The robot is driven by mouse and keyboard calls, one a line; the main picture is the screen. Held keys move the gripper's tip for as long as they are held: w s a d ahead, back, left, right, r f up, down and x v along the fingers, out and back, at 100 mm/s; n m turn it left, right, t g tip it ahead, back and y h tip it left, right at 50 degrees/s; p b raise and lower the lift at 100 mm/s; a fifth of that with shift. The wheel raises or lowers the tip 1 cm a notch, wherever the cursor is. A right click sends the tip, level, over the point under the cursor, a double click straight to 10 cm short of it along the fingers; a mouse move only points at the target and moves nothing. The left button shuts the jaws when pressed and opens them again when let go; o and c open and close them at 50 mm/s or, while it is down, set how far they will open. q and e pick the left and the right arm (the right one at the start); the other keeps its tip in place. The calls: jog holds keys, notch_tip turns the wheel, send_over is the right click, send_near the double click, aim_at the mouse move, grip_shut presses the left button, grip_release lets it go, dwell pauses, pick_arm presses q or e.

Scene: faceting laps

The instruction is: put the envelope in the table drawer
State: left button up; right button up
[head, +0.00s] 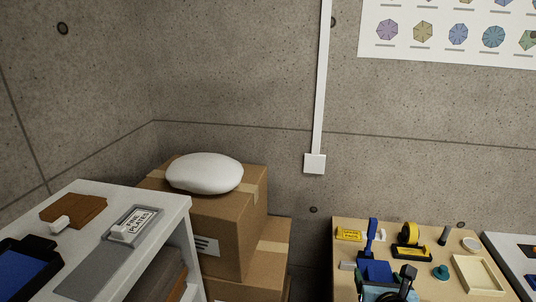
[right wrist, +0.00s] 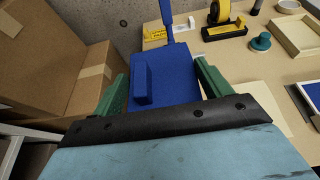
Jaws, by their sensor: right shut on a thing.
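My right gripper (head: 388,281) is at the near left of the wooden table (head: 345,232). In the right wrist view its green fingers (right wrist: 160,72) stand apart on either side of a blue flat thing (right wrist: 170,65) with a raised block and a long narrow strip, and appear shut on it. The blue thing also shows in the head view (head: 376,271). A flat cream piece (right wrist: 262,97) lies on the table right of the gripper; I cannot tell whether it is the envelope. No drawer can be made out. My left gripper is not in view.
The table holds a yellow box (head: 349,234), a tape dispenser (head: 411,247), a teal knob-like piece (head: 440,272) and a cream tray (head: 478,274). Stacked cartons (head: 225,235) with a white bag (head: 205,174) stand left of it. A grey shelf unit (head: 85,195) is at far left.

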aim_at(372, 269)
jog(key=shift+n+y, duration=0.4)
jog(key=shift+y, duration=0.1)
jog(key=a+r, duration=0.1)
jog(key=s+a+r, duration=0.1)
jog(key=r, duration=0.1)
jog(key=a+r+b, duration=0.1)
jog(key=r, duration=0.1)
jog(key=shift+s+a+r, duration=0.1)
jog(key=shift+s+r, duration=0.05)
jog(key=shift+r, duration=0.05)
jog(key=s+a+r+n+y+b, duration=0.1)
jog(key=s+a+r, duration=0.3)
jog(key=s, duration=0.1)
jog(key=shift+s+a+r+n+y, duration=0.3)
jog(key=shift+a+y, duration=0.05)
jog(key=shift+y, duration=0.05)
jog(key=shift+a, duration=0.2)
